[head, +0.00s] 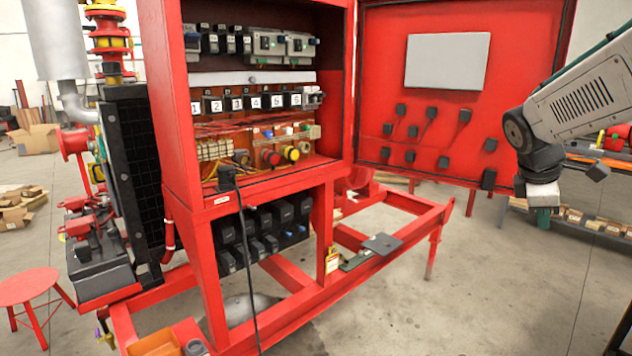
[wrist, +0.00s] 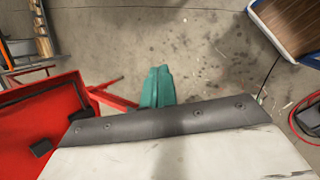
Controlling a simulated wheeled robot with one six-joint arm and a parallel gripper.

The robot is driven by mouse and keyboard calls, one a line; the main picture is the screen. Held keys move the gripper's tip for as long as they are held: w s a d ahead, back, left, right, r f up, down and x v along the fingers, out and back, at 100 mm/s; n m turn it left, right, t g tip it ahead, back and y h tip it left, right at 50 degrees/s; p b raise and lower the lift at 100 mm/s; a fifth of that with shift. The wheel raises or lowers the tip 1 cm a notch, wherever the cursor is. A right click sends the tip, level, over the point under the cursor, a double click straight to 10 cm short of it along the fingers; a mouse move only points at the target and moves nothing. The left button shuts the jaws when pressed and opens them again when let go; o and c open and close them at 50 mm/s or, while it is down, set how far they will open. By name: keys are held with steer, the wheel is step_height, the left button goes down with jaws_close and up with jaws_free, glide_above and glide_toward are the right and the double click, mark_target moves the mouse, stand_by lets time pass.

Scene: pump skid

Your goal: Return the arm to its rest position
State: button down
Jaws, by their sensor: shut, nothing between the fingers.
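My arm (head: 585,100) reaches in from the right edge of the head view, bent downward at its wrist. My gripper (wrist: 157,85) shows in the wrist view as teal fingers close together, with nothing between them. It points down over the bare concrete floor. In the head view its teal end (head: 541,210) is partly cut from sight by the wrist. It hangs just right of the open red cabinet door (head: 400,75), apart from the floor.
The red cabinet (head: 180,120) stands open on a red skid frame (head: 390,255), its door swung right near my wrist. A low shelf (head: 570,225) with boxes stands behind my gripper. A red stool (head: 28,288) is at left. Open floor lies at the lower right.

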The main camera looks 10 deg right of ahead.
steer(key=s+a+f+m+y, duration=0.2)
steer(key=s+a+m, duration=0.3)
steer(key=s+a, duration=0.6)
steer(key=s+a+f+m+y, duration=0.2)
steer(key=s+a+m, duration=0.3)
steer(key=s+a, duration=0.6)
steer(key=shift+s+a+f+y, duration=0.2)
steer(key=shift+s+a+y, duration=0.15)
steer(key=shift+a+y, duration=0.4)
steer(key=shift+d, duration=0.15)
